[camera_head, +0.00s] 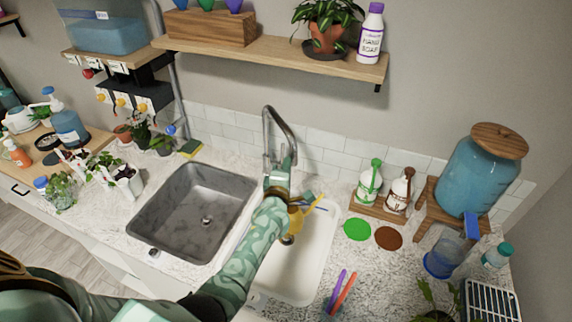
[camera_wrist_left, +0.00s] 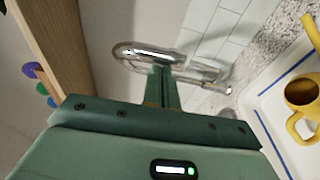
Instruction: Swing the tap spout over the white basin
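The chrome tap (camera_head: 267,135) stands behind the two basins, its arched spout (camera_head: 284,125) turned toward the right front, on the white basin's side. The white basin (camera_head: 318,262) is right of the grey basin (camera_head: 165,215). My left gripper (camera_head: 286,163) reaches across the white basin to the spout's lower end, which it partly hides. In the left wrist view, the fingers (camera_wrist_left: 161,78) are together and overlap the chrome spout (camera_wrist_left: 145,53). I cannot tell whether they press it or only sit beside it. My right gripper is not in view.
A yellow watering can (camera_head: 296,219) is in the white basin, beside my left forearm. Two soap bottles (camera_head: 369,185) stand on a wooden tray at the right. A wooden shelf (camera_head: 280,58) with a potted plant (camera_head: 328,35) hangs above the tap. The grey basin is empty.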

